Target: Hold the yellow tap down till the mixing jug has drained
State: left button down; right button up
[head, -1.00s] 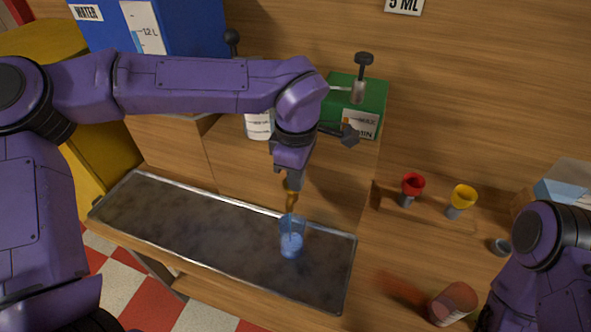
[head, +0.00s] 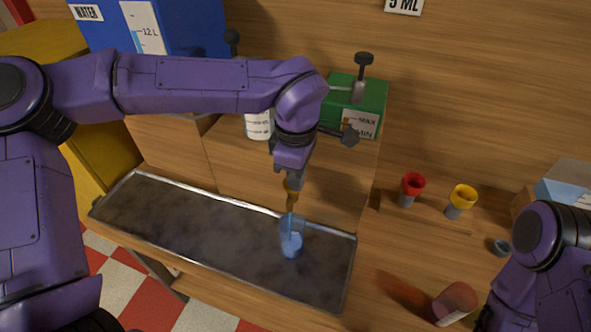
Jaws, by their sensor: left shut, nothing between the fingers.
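A white vessel with dark markings (head: 258,125), which looks like the mixing jug, stands on the wooden block, partly hidden behind my left arm. Its liquid level cannot be read.
The grey metal tray (head: 190,230) is bare left of the cup. A blue water tank (head: 185,28) and a green tank (head: 372,92) stand behind.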

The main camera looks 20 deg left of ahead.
pick_arm(q)
jog(key=shift+s+f, duration=0.15)
jog(key=shift+f, duration=0.25)
jog(key=r+p, duration=0.4)
jog(key=p, duration=0.1)
jog(key=shift+w+r, duration=0.2)
jog(key=shift+r, duration=0.55)
notch_tip(320, 180, up, 9)
jog(key=b, duration=0.1)
jog(key=shift+r+b, duration=0.15)
jog(key=shift+b, duration=0.15)
